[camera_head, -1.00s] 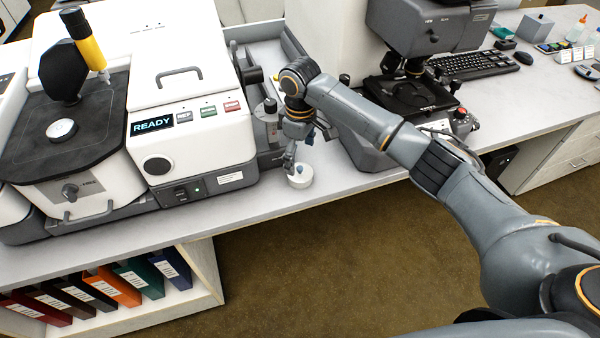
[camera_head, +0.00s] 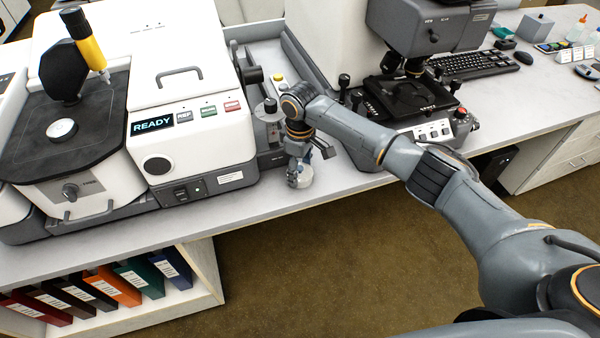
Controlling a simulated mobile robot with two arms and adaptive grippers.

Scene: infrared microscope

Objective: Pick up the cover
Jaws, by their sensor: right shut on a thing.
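The cover (camera_head: 305,181) looks like a small round white piece with a bluish knob. It is at the front edge of the bench, between the white instrument and the microscope. My right gripper (camera_head: 296,176) is shut on it from above, and the fingers hide much of the piece. I cannot tell whether the cover touches the bench or is slightly raised. My left gripper is not in view.
The white instrument (camera_head: 190,90) with a READY display stands close on the left. A grey tray (camera_head: 285,45) with small parts lies behind the gripper. The microscope (camera_head: 410,95) stands on the right. The bench front (camera_head: 215,215) is clear.

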